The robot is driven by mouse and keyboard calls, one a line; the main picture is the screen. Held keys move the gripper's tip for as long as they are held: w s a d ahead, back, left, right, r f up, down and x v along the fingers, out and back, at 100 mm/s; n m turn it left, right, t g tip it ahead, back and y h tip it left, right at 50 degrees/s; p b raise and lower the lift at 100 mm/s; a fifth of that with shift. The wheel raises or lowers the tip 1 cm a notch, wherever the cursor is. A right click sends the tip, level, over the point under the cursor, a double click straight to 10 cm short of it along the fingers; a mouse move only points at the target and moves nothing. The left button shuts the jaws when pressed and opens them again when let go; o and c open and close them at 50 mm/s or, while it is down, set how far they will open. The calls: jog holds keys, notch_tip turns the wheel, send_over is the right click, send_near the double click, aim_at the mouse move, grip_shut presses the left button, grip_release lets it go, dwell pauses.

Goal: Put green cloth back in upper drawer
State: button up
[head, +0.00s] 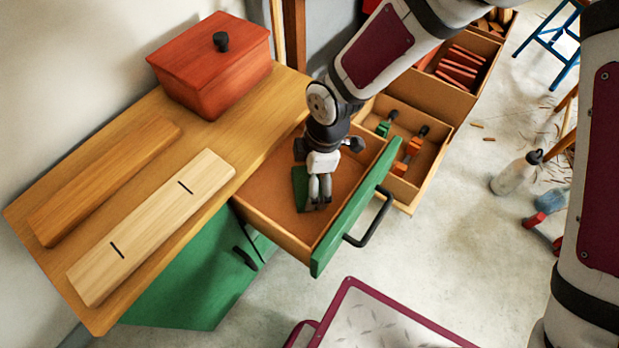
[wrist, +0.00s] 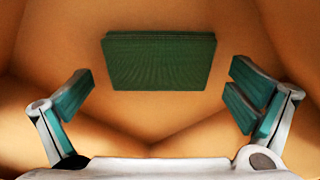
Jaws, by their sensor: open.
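The upper drawer (head: 262,217) is pulled out from the green cabinet under the wooden top. Its green front (head: 345,222) has a dark handle. My gripper (head: 318,205) is over the open drawer, pointing down into it. The folded green cloth (head: 299,188) shows inside the drawer, partly hidden behind my gripper. In the wrist view the green cloth (wrist: 160,61) lies flat on the drawer's floor, between and beyond the fingers. My gripper (wrist: 160,105) is open, its two fingers wide apart, with nothing between the pads.
A red lidded box (head: 212,65), a brown plank (head: 105,180) and a pale board (head: 150,225) lie on the wooden top. Open trays with tools (head: 405,150) stand beyond the drawer. A bottle (head: 516,172) is on the floor at right. A maroon-edged cart (head: 350,285) is at the front.

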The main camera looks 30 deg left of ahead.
notch_tip(320, 180, up, 10)
jog(key=d+p, duration=0.1)
jog(key=p, duration=0.3)
jog(key=shift+w, duration=0.4)
jog(key=shift+d, duration=0.2)
jog(key=w+d+r+m+t+h, duration=0.1)
jog(key=d+r+m+h, duration=0.1)
jog(key=d+r+m, duration=0.65)
jog(key=w+d+r+m+t+h, duration=0.15)
jog(key=d+r+m, duration=0.25)
jog(key=d+r, duration=0.85)
jog(key=s+d+r+m+g+y, duration=0.1)
jog(key=s+d+r+m+y, duration=0.1)
jog(key=s+d+m, duration=1.2)
jog(key=s+d+r, duration=0.1)
jog(key=s, duration=0.3)
jog(key=shift+s+d+r, duration=0.15)
jog(key=shift+s, duration=0.05)
